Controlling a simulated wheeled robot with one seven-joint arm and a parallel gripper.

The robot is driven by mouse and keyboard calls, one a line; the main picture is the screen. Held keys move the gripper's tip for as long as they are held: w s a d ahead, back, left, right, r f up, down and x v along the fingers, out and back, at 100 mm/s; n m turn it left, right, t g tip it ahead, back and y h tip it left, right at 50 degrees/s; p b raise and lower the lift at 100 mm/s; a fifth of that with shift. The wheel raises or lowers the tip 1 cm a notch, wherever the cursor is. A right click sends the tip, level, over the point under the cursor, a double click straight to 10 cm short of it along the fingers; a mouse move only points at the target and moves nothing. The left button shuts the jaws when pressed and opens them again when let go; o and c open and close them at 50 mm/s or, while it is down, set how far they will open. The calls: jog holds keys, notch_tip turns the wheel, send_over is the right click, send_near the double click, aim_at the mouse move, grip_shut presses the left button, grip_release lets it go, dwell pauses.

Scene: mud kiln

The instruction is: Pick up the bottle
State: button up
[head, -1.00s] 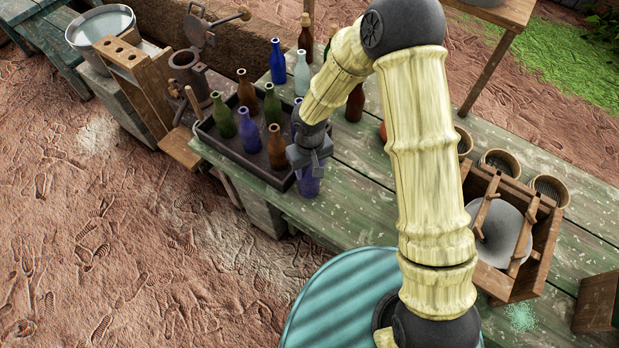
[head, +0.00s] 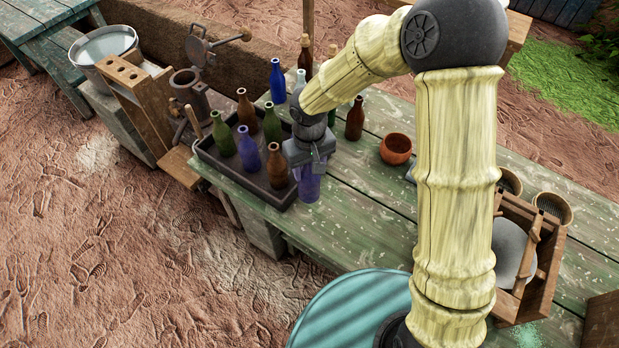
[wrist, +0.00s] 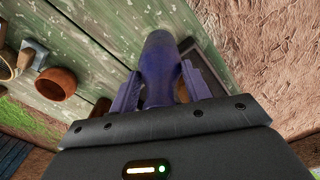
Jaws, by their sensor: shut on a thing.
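A purple-blue bottle (head: 309,186) is at the right end of the dark tray, over the green plank table. My gripper (head: 307,165) is above it and shut on its upper part. In the wrist view the bottle (wrist: 160,70) lies between the two fingers, which press on its sides. Its base shows below the gripper in the head view; I cannot tell whether it touches the table.
A dark tray (head: 222,165) with several brown, green and blue bottles stands just left of my gripper. More bottles stand behind it. A terracotta bowl (head: 396,149) is to the right. The table (head: 360,205) is clear between bowl and front edge.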

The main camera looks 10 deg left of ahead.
jog(key=shift+r, duration=0.6)
jog(key=shift+w+d, duration=0.1)
jog(key=shift+w, duration=0.05)
jog(key=w+d+f+m+p, duration=0.2)
jog(key=d+p, duration=0.1)
jog(key=d, duration=0.5)
jog(key=w+d+f+m+p, duration=0.2)
jog(key=d+m+p, duration=0.1)
jog(key=d, duration=0.6)
jog(key=w+d+f+m+p, duration=0.2)
jog(key=d+p, duration=0.3)
jog(key=d, duration=0.3)
jog(key=shift+w+d+f+m, duration=0.15)
jog(key=shift+w+f+m, duration=0.15)
jog(key=shift+w, duration=0.3)
